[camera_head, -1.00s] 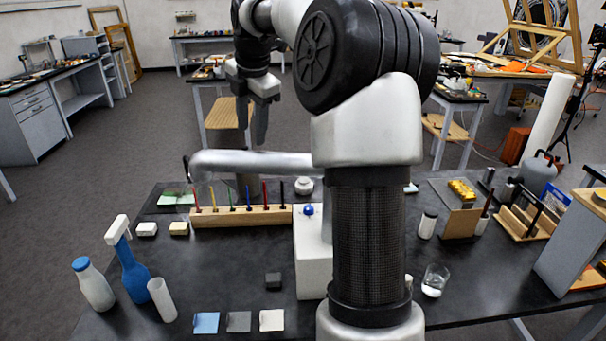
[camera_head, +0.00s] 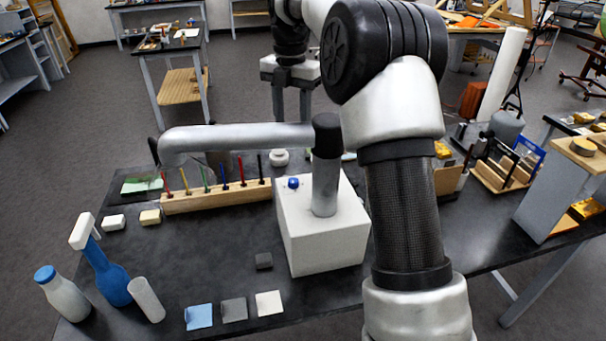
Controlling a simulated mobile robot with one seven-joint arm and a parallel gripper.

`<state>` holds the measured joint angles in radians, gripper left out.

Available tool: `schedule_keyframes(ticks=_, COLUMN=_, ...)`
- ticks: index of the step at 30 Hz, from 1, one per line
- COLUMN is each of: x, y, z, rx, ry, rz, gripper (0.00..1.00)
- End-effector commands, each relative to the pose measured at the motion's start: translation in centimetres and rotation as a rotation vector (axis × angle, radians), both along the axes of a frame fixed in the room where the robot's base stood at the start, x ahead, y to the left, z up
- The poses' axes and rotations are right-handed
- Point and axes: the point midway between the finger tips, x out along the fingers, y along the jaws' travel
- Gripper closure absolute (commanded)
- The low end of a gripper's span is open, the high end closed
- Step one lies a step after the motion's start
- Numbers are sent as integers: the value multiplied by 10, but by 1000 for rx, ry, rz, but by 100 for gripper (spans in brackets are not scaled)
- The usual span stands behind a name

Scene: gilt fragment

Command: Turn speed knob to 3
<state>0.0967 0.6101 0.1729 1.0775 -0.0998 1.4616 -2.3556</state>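A white box-shaped device (camera_head: 318,238) stands on the dark bench, with a thick grey post and a long horizontal grey arm (camera_head: 240,138) reaching left. A small blue knob (camera_head: 293,183) sits on its top face near the left edge. Speed marks around the knob are too small to read. My gripper (camera_head: 291,112) hangs pointing down beyond the bench, above and behind the knob in the picture, clear of it. Its two fingers appear apart with nothing between them. Their lower ends are partly hidden behind the device's horizontal arm.
A wooden rack (camera_head: 217,197) with several coloured sticks stands left of the device. A blue spray bottle (camera_head: 112,283), a capped bottle (camera_head: 62,296) and a white cylinder (camera_head: 147,300) stand at front left. Flat square tiles (camera_head: 234,309) lie in front. Wooden racks (camera_head: 500,175) stand right.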

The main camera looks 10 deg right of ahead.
Motion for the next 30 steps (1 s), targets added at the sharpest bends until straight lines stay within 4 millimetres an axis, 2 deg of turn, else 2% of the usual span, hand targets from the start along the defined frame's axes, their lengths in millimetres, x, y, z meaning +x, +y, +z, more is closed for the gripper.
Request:
schedule_keyframes(ticks=9, x=-1, y=0, z=-70, rx=0, ry=5, rz=-1, gripper=57)
schedule_keyframes(ticks=18, x=-1, y=0, z=-130, rx=1, ry=4, rz=-2, gripper=57)
schedule_keyframes(ticks=24, x=-1, y=0, z=-152, rx=1, ry=2, rz=-2, gripper=57)
schedule_keyframes(ticks=30, x=0, y=0, z=-158, rx=1, ry=-1, rz=-2, gripper=57)
